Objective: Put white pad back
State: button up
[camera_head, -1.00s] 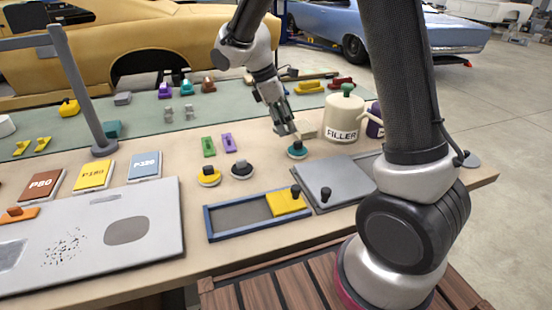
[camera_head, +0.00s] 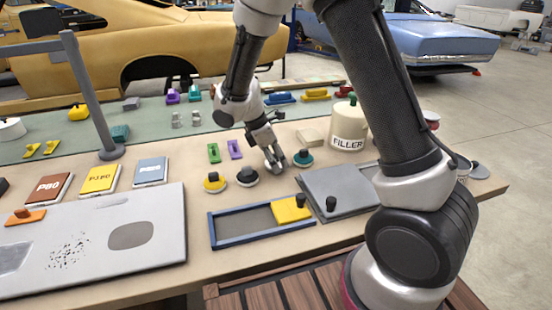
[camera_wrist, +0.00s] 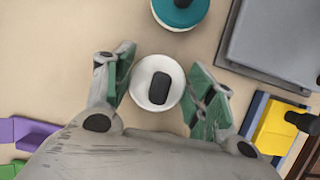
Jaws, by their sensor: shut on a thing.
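The white pad (camera_wrist: 140,85) is a round white disc with a black knob. In the wrist view it sits between the two green-lined fingers of my gripper (camera_wrist: 166,80), which is shut on it. In the head view my gripper (camera_head: 276,163) is down at the bench top, in the row of round pads, and mostly hides the white pad. The teal pad (camera_head: 303,159) is just to its right, and the black-knobbed pad (camera_head: 247,177) and yellow pad (camera_head: 214,183) are to its left. Whether the white pad touches the bench is hard to tell.
A grey plate (camera_head: 345,187) and a blue-framed tray (camera_head: 232,240) with a yellow block (camera_head: 290,208) lie in front. Green (camera_head: 214,153) and purple (camera_head: 235,149) blocks lie behind left. The filler can (camera_head: 348,130) stands behind right. A grey post (camera_head: 88,95) rises at left.

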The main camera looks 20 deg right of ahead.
jog(key=shift+f, duration=0.1)
jog(key=o, duration=1)
jog(key=v, duration=1.2)
jog(key=s+d+r+m+t+y, duration=0.1)
jog(key=s+d+r+m+y, duration=0.2)
jog(key=s+d+r+m, duration=0.75)
jog(key=shift+s+d+r+m+t+y, duration=0.3)
jog(key=shift+s+d+m+t, duration=0.25)
jog(key=shift+s+d+m, duration=1.35)
jog(key=shift+s+d+r+m+t+y, duration=0.4)
jog(key=shift+s+d, duration=0.65)
jog(key=shift+s, duration=1.9)
jog(key=shift+s+d+r+m+t+y, duration=0.1)
jog(key=shift+s+d+r+m+t, duration=0.45)
jog(key=shift+s+d+m, duration=1.4)
